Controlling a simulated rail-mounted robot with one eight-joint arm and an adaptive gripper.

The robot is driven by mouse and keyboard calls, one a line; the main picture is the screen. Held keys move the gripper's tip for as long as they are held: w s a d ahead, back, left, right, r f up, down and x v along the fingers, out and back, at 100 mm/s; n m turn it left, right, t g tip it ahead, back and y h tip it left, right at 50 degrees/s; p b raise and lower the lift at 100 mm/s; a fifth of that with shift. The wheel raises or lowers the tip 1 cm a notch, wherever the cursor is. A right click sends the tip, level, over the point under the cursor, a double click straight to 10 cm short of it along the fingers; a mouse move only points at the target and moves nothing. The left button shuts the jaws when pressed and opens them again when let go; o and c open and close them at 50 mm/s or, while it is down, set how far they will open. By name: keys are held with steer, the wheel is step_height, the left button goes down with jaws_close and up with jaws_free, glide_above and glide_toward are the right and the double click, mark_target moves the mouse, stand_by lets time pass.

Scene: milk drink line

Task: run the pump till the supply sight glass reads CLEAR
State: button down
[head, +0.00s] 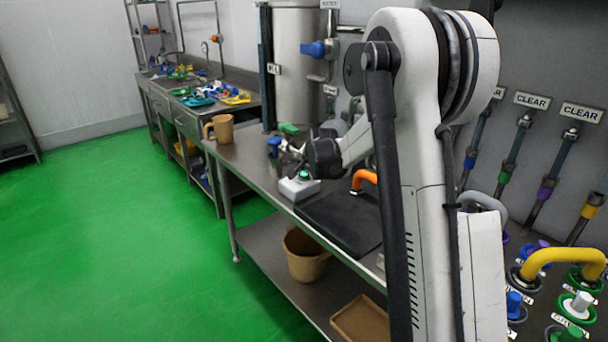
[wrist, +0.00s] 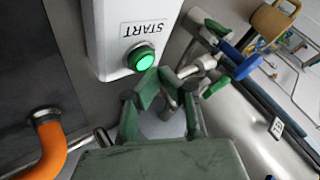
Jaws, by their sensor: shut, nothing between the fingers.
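A white box (head: 299,188) stands on the steel bench with a green button (head: 304,175) on it. In the wrist view the box (wrist: 108,30) is labelled START and its button (wrist: 140,58) glows green. My gripper (wrist: 162,98) is shut and empty, with its green fingers just beside the button; I cannot tell whether they touch it. Several sight tubes with coloured bands hang on the right wall; CLEAR signs (head: 531,100) and (head: 581,112) are above them. I cannot tell which one is the supply glass. My arm hides part of that wall.
A steel tank (head: 298,70) with a blue-handled valve (head: 318,49) stands behind the bench. An orange pipe (head: 364,179) rises by a black mat (head: 335,222). A yellow hose (head: 560,256) and coloured ports (head: 578,307) are at right. A tan jug (head: 220,128) stands at the bench's far end.

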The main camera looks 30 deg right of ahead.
mark_target(304, 175)
steer(key=shift+r, duration=0.15)
steer(key=shift+r+p, duration=1.2)
steer(key=shift+r, duration=1.25)
stand_by(5.4)
